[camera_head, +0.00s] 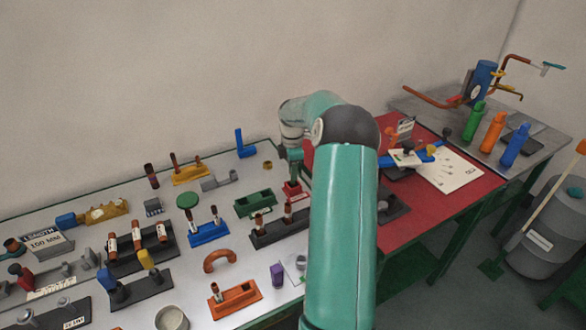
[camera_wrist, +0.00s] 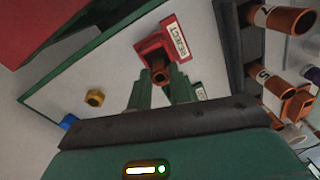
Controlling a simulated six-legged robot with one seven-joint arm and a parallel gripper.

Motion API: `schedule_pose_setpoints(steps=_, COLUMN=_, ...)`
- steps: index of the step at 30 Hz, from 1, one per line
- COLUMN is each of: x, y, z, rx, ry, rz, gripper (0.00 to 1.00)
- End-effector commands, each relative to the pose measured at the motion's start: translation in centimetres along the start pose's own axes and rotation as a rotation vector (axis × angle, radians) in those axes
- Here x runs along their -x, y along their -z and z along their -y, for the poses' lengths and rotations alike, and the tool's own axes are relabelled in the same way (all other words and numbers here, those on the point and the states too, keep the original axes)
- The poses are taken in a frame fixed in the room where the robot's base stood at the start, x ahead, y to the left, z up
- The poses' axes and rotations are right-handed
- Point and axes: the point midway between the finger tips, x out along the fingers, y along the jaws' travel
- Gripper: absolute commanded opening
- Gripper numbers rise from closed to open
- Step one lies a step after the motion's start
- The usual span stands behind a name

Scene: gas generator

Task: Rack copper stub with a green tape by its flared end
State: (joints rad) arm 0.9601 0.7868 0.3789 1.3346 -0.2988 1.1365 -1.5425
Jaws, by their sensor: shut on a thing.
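My gripper (camera_head: 292,173) is low over the red block marked REJECT (camera_head: 292,191), at the back of the light table. In the wrist view, its green fingers (camera_wrist: 161,84) stand on either side of a copper stub (camera_wrist: 159,77) and are shut on it. The stub's open end faces the camera, directly in front of the red block (camera_wrist: 151,45). I cannot tell whether the stub is seated in the block. No green tape can be made out on it. A dark rack (camera_head: 280,236) with upright copper stubs stands just in front of the gripper; it also shows at the wrist view's right (camera_wrist: 240,60).
Another dark rack (camera_head: 142,262) with banded copper stubs stands left. Blue (camera_head: 208,239), yellow (camera_head: 191,180) and orange (camera_head: 236,303) stands and a green tray (camera_head: 254,208) crowd the table. A yellow nut (camera_wrist: 95,97) lies near the red block. The red mat (camera_head: 455,200) lies right.

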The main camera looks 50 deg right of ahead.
Motion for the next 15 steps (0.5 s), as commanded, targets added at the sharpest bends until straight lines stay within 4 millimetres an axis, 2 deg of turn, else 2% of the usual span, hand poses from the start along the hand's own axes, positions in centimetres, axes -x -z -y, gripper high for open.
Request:
schedule_pose_setpoints(steps=8, x=-0.73, y=0.01, z=-0.05, rx=0.000, ry=0.000, rz=0.000, gripper=0.00)
schedule_pose_setpoints(steps=9, x=-0.76, y=0.00, z=-0.05, rx=0.000, ry=-0.001, rz=0.000, gripper=0.22)
schedule_pose_setpoints(steps=12, x=-0.73, y=-0.01, z=-0.05, rx=0.000, ry=-0.001, rz=0.000, gripper=0.41)
schedule_pose_setpoints(steps=13, x=-0.73, y=-0.01, z=-0.05, rx=0.000, ry=-0.001, rz=0.000, gripper=0.45)
schedule_pose_setpoints(steps=15, x=-0.73, y=0.00, z=-0.05, rx=0.000, ry=-0.001, rz=0.000, gripper=0.45)
